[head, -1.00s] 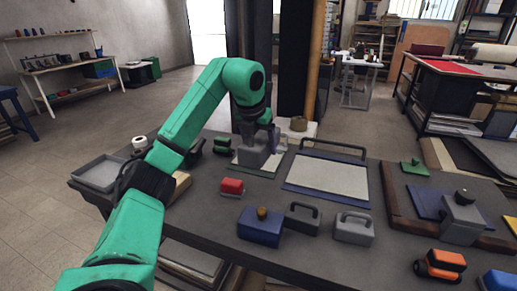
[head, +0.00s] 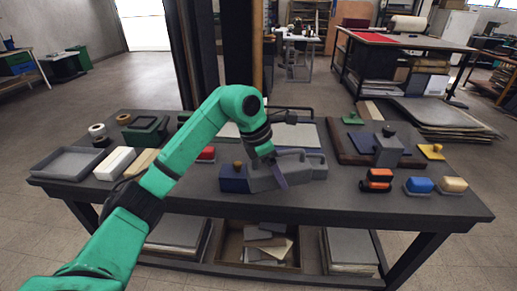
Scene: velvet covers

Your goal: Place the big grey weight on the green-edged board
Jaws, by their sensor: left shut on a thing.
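My left gripper (head: 270,158) is shut on a grey weight (head: 262,180) above the front middle of the table, beside a blue block with a brown knob (head: 235,182). The green-edged board (head: 229,131) lies farther back with a pale top, mostly hidden behind my left arm. A tall grey weight with a dark knob (head: 388,152) stands on a dark board at the right. My right gripper is out of view.
A pale board with a dark handle bar (head: 307,135) lies behind the gripper. A grey tray (head: 75,163) is at the left end.

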